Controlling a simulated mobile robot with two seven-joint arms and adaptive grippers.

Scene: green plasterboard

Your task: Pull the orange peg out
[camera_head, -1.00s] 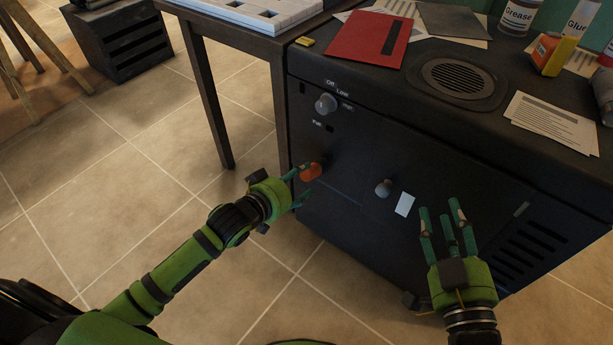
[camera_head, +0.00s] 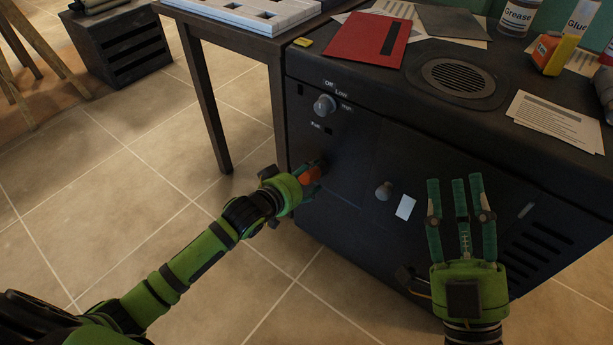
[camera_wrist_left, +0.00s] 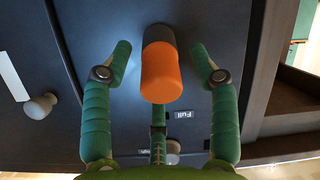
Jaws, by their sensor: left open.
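The orange peg (camera_head: 310,174) sticks out of the front of the dark cabinet (camera_head: 345,185), below the grey upper knob. In the left wrist view the orange peg (camera_wrist_left: 161,78) has a rounded end and a dark collar at its base. My left gripper (camera_head: 308,178) is open around the peg; in the wrist view its fingers (camera_wrist_left: 160,68) stand on both sides with gaps, and a third finger is below. The fingers partly hide the peg in the head view. My right gripper (camera_head: 455,185) is open and empty in front of the cabinet's right part.
A grey dial (camera_head: 324,104) and a lower grey knob (camera_head: 383,191) stick out of the cabinet front, with a white label (camera_head: 405,207) beside the knob. A wooden table (camera_head: 250,38) stands to the left. The floor in front is clear.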

